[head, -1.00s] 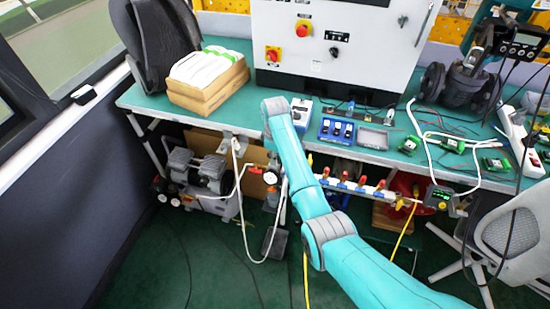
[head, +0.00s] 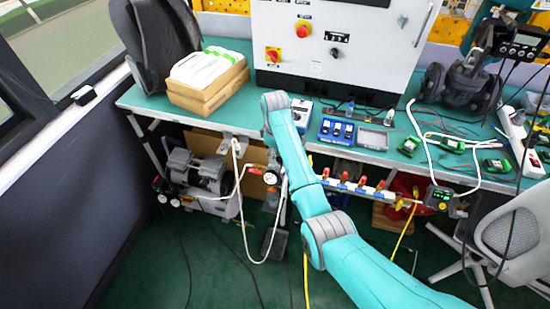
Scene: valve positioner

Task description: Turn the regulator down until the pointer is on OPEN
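My teal arm (head: 312,200) reaches from the lower right up to the bench's front edge. Its far joint (head: 275,102) is at the edge, left of the blue box. My gripper cannot be made out; the arm appears to hide it. A round gauge (head: 270,178) with a white face hangs under the bench beside the arm, by a white hose. The regulator's knob is not distinguishable there. A valve body (head: 462,88) stands at the bench's right, with a dark display unit (head: 522,42) near it. The pointer and OPEN mark are too small to read.
A white control cabinet (head: 340,50) stands at the back of the bench (head: 150,100). Cardboard boxes (head: 205,92) sit at left. A manifold with red handles (head: 360,185) runs below the edge, right of my arm. A compressor (head: 195,180) and loose hoses are underneath.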

